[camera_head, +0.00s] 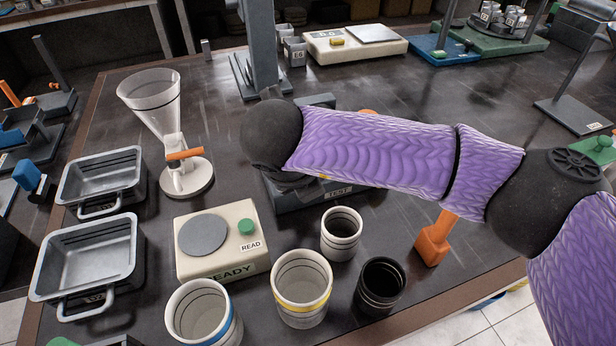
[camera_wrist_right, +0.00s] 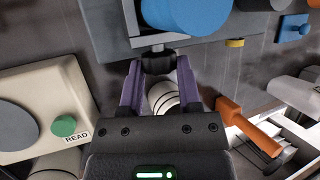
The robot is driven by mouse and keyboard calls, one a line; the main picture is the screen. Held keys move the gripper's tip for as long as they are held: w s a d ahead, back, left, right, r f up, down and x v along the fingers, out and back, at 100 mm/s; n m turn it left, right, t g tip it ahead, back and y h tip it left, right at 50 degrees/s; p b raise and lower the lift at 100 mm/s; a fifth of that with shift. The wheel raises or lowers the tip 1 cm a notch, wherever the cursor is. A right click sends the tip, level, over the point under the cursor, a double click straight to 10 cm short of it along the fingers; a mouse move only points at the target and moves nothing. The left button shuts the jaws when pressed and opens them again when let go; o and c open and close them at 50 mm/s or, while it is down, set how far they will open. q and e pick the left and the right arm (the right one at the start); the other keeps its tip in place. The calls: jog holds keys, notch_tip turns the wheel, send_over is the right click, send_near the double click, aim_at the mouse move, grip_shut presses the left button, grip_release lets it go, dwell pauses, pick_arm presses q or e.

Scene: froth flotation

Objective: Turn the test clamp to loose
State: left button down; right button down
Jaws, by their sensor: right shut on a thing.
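The test clamp, a grey block labelled TEST (camera_head: 338,192), stands mid-table in the head view, mostly hidden behind my right arm. In the right wrist view it shows as a grey body (camera_wrist_right: 110,22) with a blue cylinder (camera_wrist_right: 187,12) on it and a small black knob (camera_wrist_right: 158,62) at its near side. My right gripper (camera_wrist_right: 158,75) has its purple fingers shut on this knob. In the head view the fingers are hidden behind the wrist. The clamp's loose or tight setting cannot be read. My left gripper is in neither view.
A cream READ box (camera_head: 222,240) with a green button stands left of the clamp. Striped cups (camera_head: 301,288) and a black cup (camera_head: 380,286) stand in front. An orange-handled tool (camera_head: 434,240) is at right. A funnel stand (camera_head: 187,177) and grey pans (camera_head: 88,262) are at left.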

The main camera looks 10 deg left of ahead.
dwell(0.3)
jog(key=shift+c, duration=1.4)
grip_release()
